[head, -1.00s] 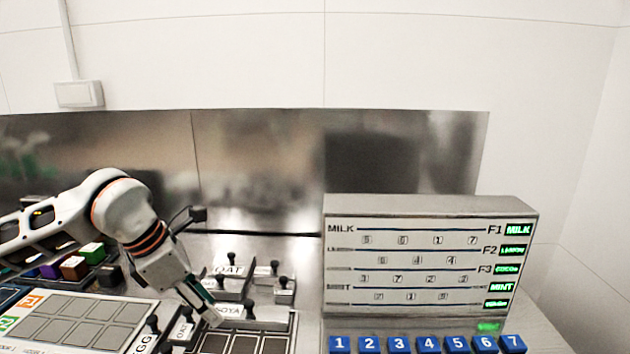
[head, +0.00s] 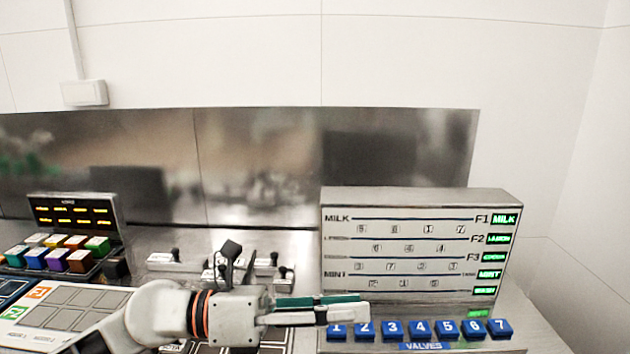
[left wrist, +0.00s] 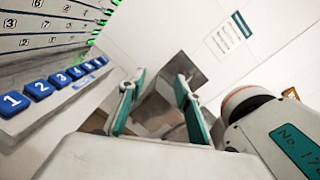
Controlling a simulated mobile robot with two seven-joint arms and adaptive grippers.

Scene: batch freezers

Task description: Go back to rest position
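My left gripper (head: 362,305) reaches in from the lower left of the head view and lies about level, pointing right. Its fingertips overlap the blue valve buttons (head: 420,328) at the left end, by numbers 1 and 2; I cannot tell whether they touch. In the left wrist view the gripper (left wrist: 159,78) has its two teal-padded fingers apart, with nothing between them. My right gripper is in neither view.
A grey panel (head: 335,262) with MILK and MINT rows stands behind the buttons. Knobbed plates (head: 165,262) lie behind my arm. A rack of coloured cubes (head: 78,262) and a gridded board (head: 60,312) are at left. A white wall is behind.

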